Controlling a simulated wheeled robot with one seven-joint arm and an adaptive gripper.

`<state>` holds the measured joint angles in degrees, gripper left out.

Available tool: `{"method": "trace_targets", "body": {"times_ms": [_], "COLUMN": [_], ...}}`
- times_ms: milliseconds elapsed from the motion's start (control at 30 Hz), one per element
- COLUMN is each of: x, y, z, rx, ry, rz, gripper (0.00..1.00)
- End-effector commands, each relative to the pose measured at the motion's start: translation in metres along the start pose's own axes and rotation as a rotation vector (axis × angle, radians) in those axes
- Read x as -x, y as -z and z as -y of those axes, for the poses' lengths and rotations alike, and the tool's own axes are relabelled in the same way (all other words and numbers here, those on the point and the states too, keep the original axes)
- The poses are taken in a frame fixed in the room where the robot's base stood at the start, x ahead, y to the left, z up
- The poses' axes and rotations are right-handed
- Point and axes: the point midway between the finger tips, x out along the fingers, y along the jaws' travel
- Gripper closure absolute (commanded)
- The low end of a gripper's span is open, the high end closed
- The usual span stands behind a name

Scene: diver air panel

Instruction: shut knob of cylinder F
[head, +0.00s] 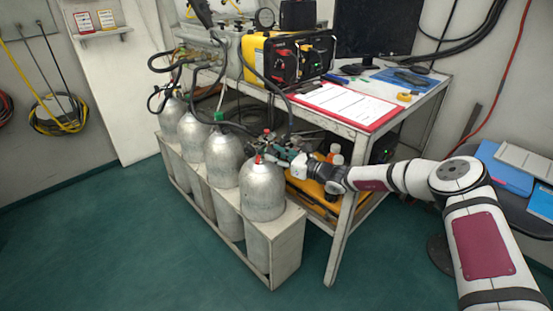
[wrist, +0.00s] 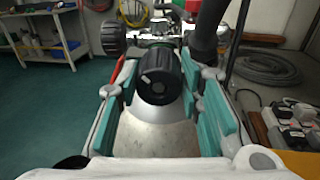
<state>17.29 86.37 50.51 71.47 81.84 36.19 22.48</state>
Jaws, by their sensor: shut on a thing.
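A black ribbed knob (wrist: 158,72) faces me in the wrist view, above the silver shoulder of a cylinder (wrist: 150,135). My gripper (wrist: 160,84) has its teal-padded fingers on either side of this knob and is shut on it. In the head view, my gripper (head: 287,157) is at the valve on top of the nearest silver cylinder (head: 262,192). The knob is hidden there by the gripper. No letter is readable on the cylinders, so I cannot confirm which is F.
Several silver cylinders stand in a row in a pale rack (head: 289,243). A black hose (wrist: 208,30) rises close to the right finger. Another black knob (wrist: 111,40) is at the left. A table (head: 378,132) with a red clipboard (head: 347,106) stands behind; the floor in front is clear.

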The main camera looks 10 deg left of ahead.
Motion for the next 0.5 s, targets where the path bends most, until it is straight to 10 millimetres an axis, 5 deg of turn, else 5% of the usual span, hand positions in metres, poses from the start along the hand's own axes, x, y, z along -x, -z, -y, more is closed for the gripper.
{"method": "trace_targets", "body": {"times_ms": [500], "x": [0.0007], "y": [0.0042], "z": [0.0016], "rx": [-0.488], "ry": [-0.019], "rz": [0.016], "gripper": [0.94]}}
